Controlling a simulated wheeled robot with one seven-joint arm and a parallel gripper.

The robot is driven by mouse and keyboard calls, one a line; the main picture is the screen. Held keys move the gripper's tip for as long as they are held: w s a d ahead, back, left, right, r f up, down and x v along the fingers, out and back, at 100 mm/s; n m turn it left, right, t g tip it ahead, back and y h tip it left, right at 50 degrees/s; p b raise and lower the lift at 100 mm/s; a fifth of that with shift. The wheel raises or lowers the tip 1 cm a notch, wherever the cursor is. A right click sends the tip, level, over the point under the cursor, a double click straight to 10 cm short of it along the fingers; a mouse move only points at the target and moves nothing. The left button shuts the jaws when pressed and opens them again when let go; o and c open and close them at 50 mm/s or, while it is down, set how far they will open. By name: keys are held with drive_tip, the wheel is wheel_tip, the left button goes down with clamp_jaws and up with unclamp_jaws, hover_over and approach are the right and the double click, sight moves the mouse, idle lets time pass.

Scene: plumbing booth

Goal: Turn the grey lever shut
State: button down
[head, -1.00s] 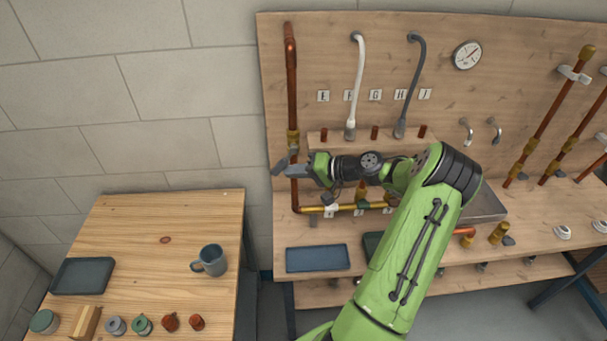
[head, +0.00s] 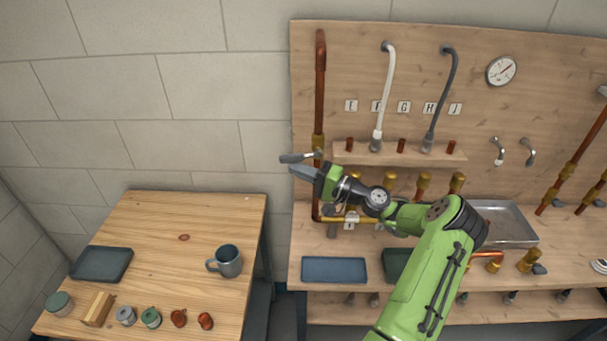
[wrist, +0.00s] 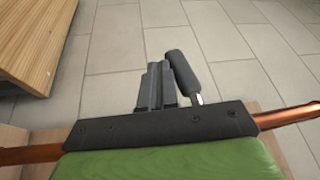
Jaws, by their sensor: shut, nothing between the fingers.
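The grey lever (head: 296,158) sticks out to the left from the brass valve (head: 318,142) on the upright copper pipe at the board's left end. In the wrist view its dark, rounded grip (wrist: 181,73) lies just right of my fingers, with a short bright stem at its near end. My gripper (head: 300,171) is shut and empty, just below and in front of the lever in the head view. It also shows in the wrist view (wrist: 156,86). The fingers are beside the grip; I cannot tell whether they touch it.
The copper pipe (head: 319,85) runs down close to my gripper. A white hose (head: 387,90) and a grey hose (head: 443,95) hang to the right. A blue tray (head: 334,270) lies on the bench below. A wooden table (head: 190,250) with a mug (head: 228,262) stands at left.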

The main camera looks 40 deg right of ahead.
drive_tip(key=shift+w+a+r, duration=0.15)
drive_tip(key=shift+a+r, duration=0.05)
drive_tip(key=shift+r, duration=0.05)
idle(0.3)
drive_tip(key=shift+f, duration=0.1)
